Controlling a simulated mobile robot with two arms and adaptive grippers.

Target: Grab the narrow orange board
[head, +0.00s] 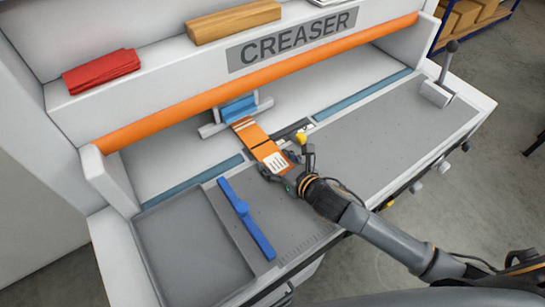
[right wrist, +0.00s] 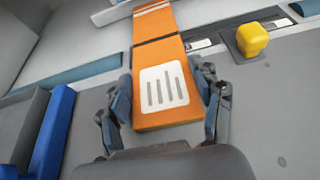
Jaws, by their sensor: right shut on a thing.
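The narrow orange board (head: 257,142) lies on the creaser's bed, its far end near the blue clamp block (head: 238,108). It has a dark line across it and a white label with dark stripes at the near end. In the right wrist view the board (right wrist: 158,60) runs away from me between the fingers. My right gripper (head: 278,168) is shut on the near end, one finger on each side; its fingers also show in the right wrist view (right wrist: 166,105). My left gripper is not in view.
A yellow knob (head: 300,139) stands close to the right of my gripper. A blue bar (head: 246,217) lies to the left, beside a grey recessed tray (head: 190,250). An orange roller bar (head: 270,77) spans above the bed.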

